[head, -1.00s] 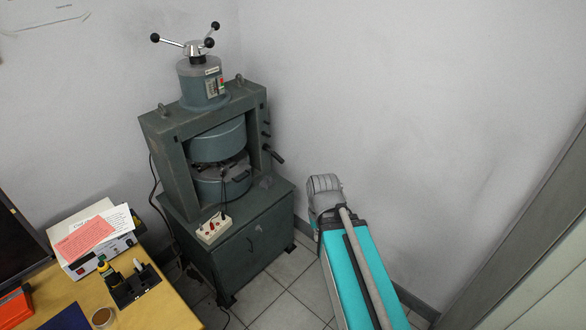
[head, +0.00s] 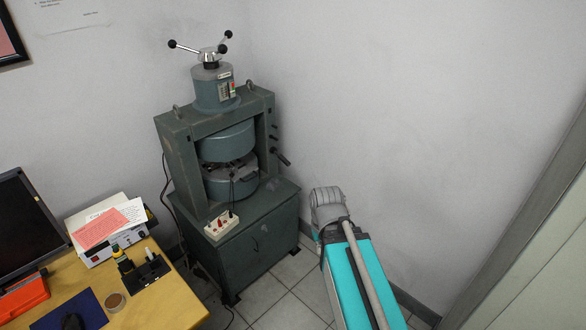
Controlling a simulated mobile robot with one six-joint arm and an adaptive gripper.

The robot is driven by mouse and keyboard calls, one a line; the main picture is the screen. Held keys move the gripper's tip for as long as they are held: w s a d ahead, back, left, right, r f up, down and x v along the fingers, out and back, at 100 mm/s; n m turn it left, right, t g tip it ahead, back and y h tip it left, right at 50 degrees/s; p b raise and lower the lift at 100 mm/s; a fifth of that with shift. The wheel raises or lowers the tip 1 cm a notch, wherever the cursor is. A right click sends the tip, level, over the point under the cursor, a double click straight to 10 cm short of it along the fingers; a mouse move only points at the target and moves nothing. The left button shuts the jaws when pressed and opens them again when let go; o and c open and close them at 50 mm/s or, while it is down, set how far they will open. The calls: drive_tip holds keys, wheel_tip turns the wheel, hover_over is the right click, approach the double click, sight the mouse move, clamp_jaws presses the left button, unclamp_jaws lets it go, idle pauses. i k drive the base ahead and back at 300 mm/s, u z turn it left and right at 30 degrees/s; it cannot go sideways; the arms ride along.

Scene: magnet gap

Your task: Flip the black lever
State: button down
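A grey-green magnet machine (head: 228,240) stands against the walls in the corner, left of centre. A black lever (head: 281,158) sticks out from the right side of its frame, pointing down and to the right. On top is a hub with three metal arms (head: 208,54) ending in black balls. My own teal and grey body parts are at the lower middle, right of the machine and apart from it. My gripper does not show.
A wooden desk (head: 160,312) at lower left holds a monitor (head: 28,232), a white instrument box under papers (head: 107,228), a black tool holder (head: 142,280) and a tape roll (head: 115,302). A small switch box (head: 221,224) sits on the machine's ledge. Tiled floor lies between machine and right wall.

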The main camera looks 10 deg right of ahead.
sight(281, 157)
drive_tip(key=u, duration=0.1)
drive_tip(key=i, duration=0.95)
drive_tip(key=z, duration=0.05)
